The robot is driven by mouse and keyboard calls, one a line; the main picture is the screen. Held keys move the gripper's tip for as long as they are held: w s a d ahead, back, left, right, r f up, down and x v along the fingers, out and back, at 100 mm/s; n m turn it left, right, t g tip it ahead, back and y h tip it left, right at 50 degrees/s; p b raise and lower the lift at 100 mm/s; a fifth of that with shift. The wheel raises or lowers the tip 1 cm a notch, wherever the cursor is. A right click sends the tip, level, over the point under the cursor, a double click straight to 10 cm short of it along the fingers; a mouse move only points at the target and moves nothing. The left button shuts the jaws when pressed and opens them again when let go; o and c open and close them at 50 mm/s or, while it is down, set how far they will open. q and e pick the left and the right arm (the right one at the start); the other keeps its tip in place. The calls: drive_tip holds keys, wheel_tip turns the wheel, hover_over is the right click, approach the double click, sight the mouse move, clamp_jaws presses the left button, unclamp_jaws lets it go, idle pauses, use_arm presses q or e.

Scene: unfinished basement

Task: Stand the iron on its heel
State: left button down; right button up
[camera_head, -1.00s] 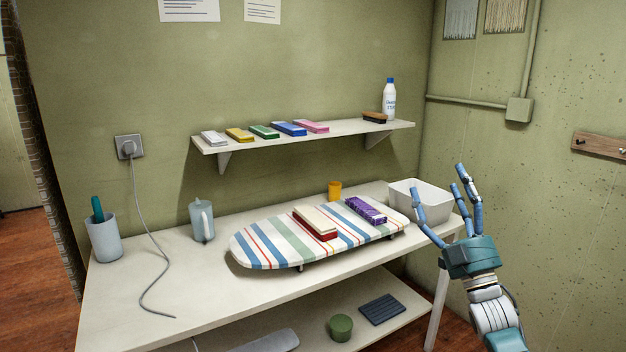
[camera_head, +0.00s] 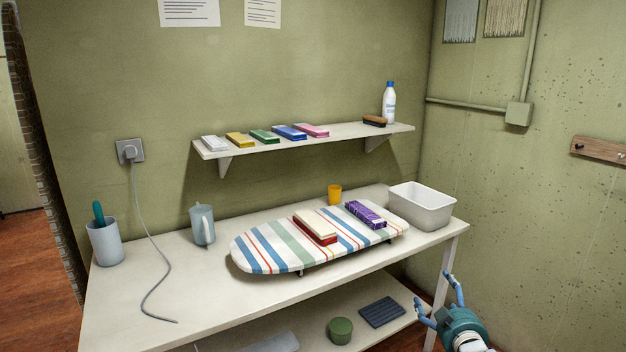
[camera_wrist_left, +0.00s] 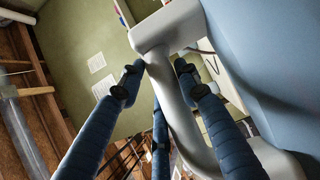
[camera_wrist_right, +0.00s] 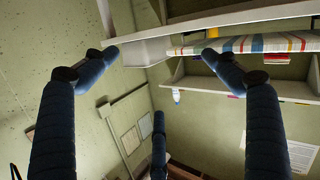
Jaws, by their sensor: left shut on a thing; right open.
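In the left wrist view, my left gripper (camera_wrist_left: 158,78) is shut around a grey handle. The handle belongs to a large light-blue body (camera_wrist_left: 275,55), which appears to be the iron. It is close to the camera and only partly seen, so its tilt and its base cannot be made out. Neither my left gripper nor this thing shows in the head view. My right gripper (camera_head: 437,292) is open and empty, low by the table's right front leg. In the right wrist view its spread fingers (camera_wrist_right: 160,85) hold nothing.
A striped ironing board (camera_head: 262,246) on the white table (camera_head: 130,300) carries a red-and-cream block (camera_head: 316,225) and a purple box (camera_head: 366,213). A white basin (camera_head: 425,208) stands right, a jug (camera_head: 203,226) and cup (camera_head: 105,243) left. A cord (camera_head: 147,292) crosses the table's clear left part.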

drive_tip(key=s+a+f+g, duration=0.1)
drive_tip(key=s+f+g, duration=0.1)
drive_tip(key=s+f, duration=0.65)
drive_tip(key=s+a+f+g, duration=0.1)
drive_tip(key=s+f+g, duration=0.15)
drive_tip(key=f, duration=1.15)
drive_tip(key=s+a+f+g, duration=0.3)
drive_tip(key=s+f+g, duration=0.1)
drive_tip(key=s+f, duration=1.35)
drive_tip(key=s+a+f+g, duration=0.2)
drive_tip(key=s+f, duration=0.3)
drive_tip(key=s, duration=0.8)
drive_tip(key=s+a+f+g, duration=0.2)
drive_tip(key=s+f, duration=0.3)
drive_tip(key=s, duration=0.9)
drive_tip(key=s+a+f+g+y, duration=0.1)
drive_tip(key=s+f, duration=0.4)
drive_tip(key=s, duration=0.9)
drive_tip(key=shift+a+f+m+g, duration=0.3)
drive_tip(key=shift+a+g, duration=0.2)
drive_tip(key=shift+g, duration=0.35)
